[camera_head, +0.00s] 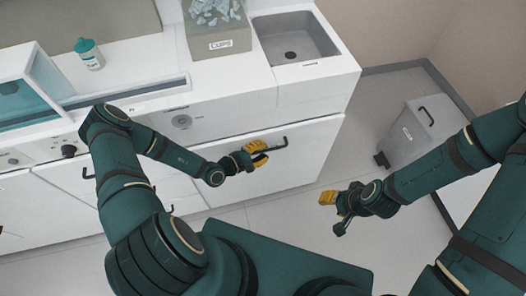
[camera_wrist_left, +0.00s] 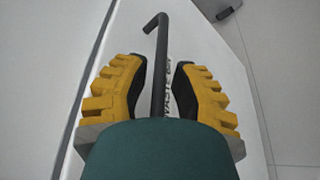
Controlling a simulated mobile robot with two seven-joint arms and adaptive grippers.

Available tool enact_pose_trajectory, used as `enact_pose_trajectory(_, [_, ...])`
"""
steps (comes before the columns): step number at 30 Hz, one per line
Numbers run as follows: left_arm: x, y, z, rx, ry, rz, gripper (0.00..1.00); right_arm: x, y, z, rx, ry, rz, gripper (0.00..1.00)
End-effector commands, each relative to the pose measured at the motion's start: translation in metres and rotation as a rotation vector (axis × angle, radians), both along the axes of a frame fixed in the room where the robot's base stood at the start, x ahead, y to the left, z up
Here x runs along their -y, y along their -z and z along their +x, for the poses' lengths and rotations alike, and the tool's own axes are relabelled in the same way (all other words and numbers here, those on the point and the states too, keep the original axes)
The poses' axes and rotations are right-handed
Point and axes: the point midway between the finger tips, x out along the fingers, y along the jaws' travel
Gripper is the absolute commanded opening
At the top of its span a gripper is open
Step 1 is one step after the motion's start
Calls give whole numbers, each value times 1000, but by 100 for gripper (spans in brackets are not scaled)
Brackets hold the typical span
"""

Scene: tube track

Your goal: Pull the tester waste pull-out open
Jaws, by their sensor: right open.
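The waste pull-out (camera_head: 300,165) is a white front panel low in the counter, below the sink; it looks flush with the cabinet. Its dark bar handle (camera_head: 284,143) runs along the upper part of the panel. My left gripper (camera_head: 262,155) is at the left part of this handle. In the left wrist view the handle (camera_wrist_left: 161,45) passes between the two yellow fingers of my left gripper (camera_wrist_left: 161,75), with narrow gaps seen beside it; contact is unclear. Lettering on the panel is partly hidden behind the bar. My right gripper (camera_head: 335,205) is open and empty, over the floor.
A grey bin (camera_head: 420,130) with a handle stands on the floor at the right. On the counter are a sink (camera_head: 290,50), a box labelled cullet (camera_head: 218,40) and a teal-capped bottle (camera_head: 90,58). Floor (camera_head: 300,207) in front of the panel is clear beside my arms.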

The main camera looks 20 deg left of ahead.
Motion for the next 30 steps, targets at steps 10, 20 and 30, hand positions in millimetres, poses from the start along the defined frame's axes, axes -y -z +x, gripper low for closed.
enact_pose_trajectory(10, [4,1,5,-1,1,0,25,0,1,1,1,0,0,47])
enact_pose_trajectory(20, [4,1,5,-1,1,0,0,0,1,0,1,0,0,47])
enact_pose_trajectory(30, [0,1,1,-1,0,1,0,0,-1,0,0,0,0,47])
